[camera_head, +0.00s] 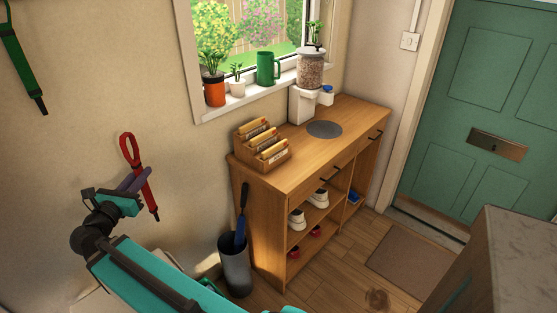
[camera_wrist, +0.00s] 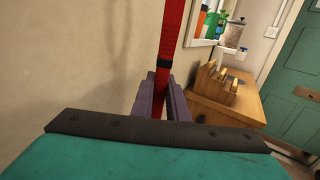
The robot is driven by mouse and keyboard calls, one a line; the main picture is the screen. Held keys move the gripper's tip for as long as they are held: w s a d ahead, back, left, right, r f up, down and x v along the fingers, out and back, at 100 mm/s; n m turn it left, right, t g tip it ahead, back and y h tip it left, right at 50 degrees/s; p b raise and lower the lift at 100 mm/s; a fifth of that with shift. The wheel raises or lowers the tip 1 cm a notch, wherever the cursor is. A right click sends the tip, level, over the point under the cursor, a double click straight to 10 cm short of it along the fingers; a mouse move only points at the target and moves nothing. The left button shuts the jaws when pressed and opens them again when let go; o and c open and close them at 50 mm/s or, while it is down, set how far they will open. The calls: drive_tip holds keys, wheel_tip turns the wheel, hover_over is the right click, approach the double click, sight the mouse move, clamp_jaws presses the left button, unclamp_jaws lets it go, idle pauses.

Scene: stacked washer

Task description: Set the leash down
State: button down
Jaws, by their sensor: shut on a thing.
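A red leash (camera_head: 128,150) with a loop at its top and a dark clip at its lower end is at the left in the head view, in front of the wall. My gripper (camera_head: 137,181) is shut on the leash below its loop, and the strap hangs down past the fingers. In the wrist view the red leash (camera_wrist: 170,38) rises from between the purple fingers of my gripper (camera_wrist: 163,92). I cannot tell whether the leash touches the wall.
A wooden cabinet (camera_head: 292,165) stands right of my gripper, with a wooden box (camera_head: 262,160), a dispenser (camera_head: 309,75) and a round grey mat (camera_head: 324,129) on top. Its front top is partly clear. A grey bin (camera_head: 235,270) stands beside it. A green leash (camera_head: 22,65) hangs at upper left.

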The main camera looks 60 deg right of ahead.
drive_tip(key=s+d+r+m+g+b, duration=0.2)
drive_tip(key=s+d+r+m+g, duration=0.15)
drive_tip(key=s+d, duration=0.95)
drive_tip(key=s+d+r+m+g+b, duration=0.25)
drive_tip(key=s+d+g, duration=0.45)
drive_tip(key=d, duration=1.1)
drive_tip(key=s+d+r, duration=0.2)
drive_tip(key=s+d, duration=0.1)
drive_tip(key=s, duration=0.3)
drive_tip(key=s+d+r+m+b, duration=0.1)
drive_tip(key=s+d, duration=0.2)
drive_tip(key=s, duration=0.4)
drive_tip(key=shift+s+r, duration=0.3)
drive_tip(key=shift+r, duration=0.1)
drive_tip(key=d+f, duration=0.1)
drive_tip(key=d, duration=1.3)
drive_tip(key=shift+s+f+p, duration=0.25)
drive_tip(key=shift+s+p, duration=0.05)
drive_tip(key=shift+p, duration=0.15)
drive_tip(key=shift+d, duration=0.15)
